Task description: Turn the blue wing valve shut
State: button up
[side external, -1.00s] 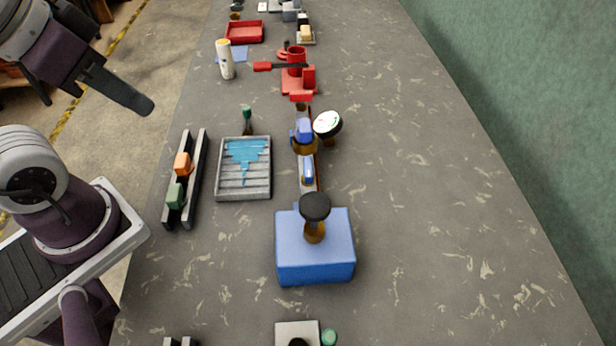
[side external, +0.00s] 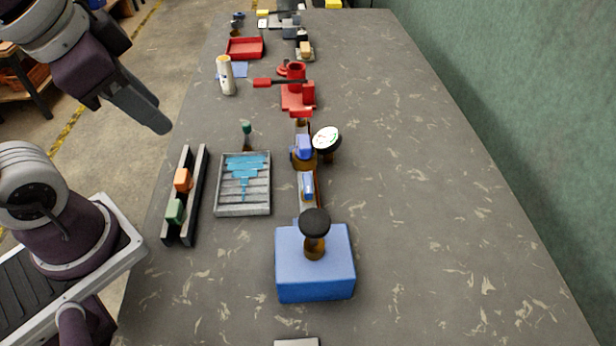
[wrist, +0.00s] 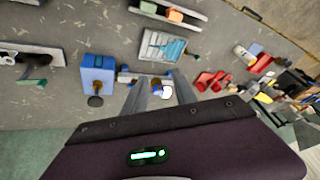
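The blue wing valve (side external: 304,146) has a blue handle on a brass body, set in a pipe line at mid-table. A second blue piece (side external: 307,186) sits on the same line, nearer the blue box. My gripper (side external: 158,126) is up in the air at the upper left, well apart from the valve, and looks empty. In the wrist view my gripper (wrist: 161,76) shows two fingers spread apart. Small blue parts of the valve (wrist: 157,86) show between them, partly covered by the white gauge.
A white-faced gauge (side external: 327,138) stands right beside the valve. A blue box (side external: 316,279) with a black knob (side external: 314,222) ends the line in front; a red fitting (side external: 297,96) stands behind. A grey tray (side external: 243,210) and a dark rack (side external: 199,180) lie left. The table's right side is clear.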

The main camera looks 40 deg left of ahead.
jog(key=w+d+f+m+g+y, duration=0.1)
jog(key=w+d+f+m+g, duration=0.15)
jog(key=w+m, duration=0.65)
jog(key=m+g+h, duration=0.2)
jog(key=m, duration=1.3)
send_over(308, 182)
notch_tip(308, 182, down, 9)
jog(key=shift+r, duration=0.15)
notch_tip(308, 182, down, 7)
jog(key=shift+r, duration=0.2)
jog(key=shift+f, duration=0.25)
grip_shut()
